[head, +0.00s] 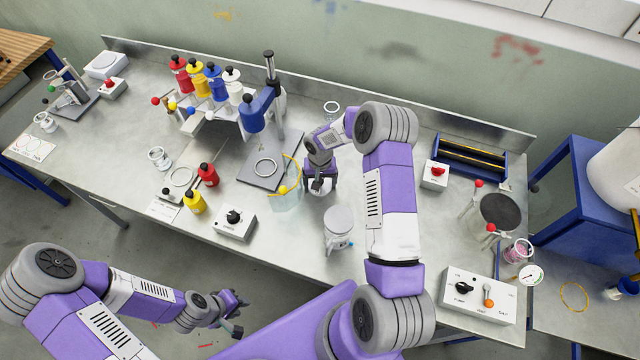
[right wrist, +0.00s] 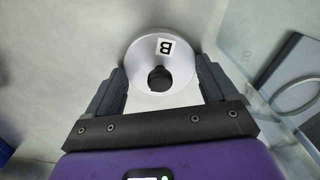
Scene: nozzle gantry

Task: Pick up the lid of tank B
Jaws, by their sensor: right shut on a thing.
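The lid of tank B (right wrist: 140,62) is a round silver-grey disc with a white "B" label and a dark knob. It shows in the right wrist view between the fingers of my right gripper (right wrist: 160,88), which is shut on it. In the head view my right gripper (head: 320,186) points down over the bench, just right of a glass vessel. Whether the lid touches anything below is hidden. My left gripper (head: 236,313) is off the bench front at lower left, its fingers apart and empty.
The clear glass vessel (head: 286,198) with a yellow ring stands close left of my right gripper. A grey-lidded canister (head: 338,226) stands in front of it. A white control box (head: 234,223) lies at the front edge. Coloured bottles (head: 213,83) and a blue-headed stand (head: 254,113) are behind left.

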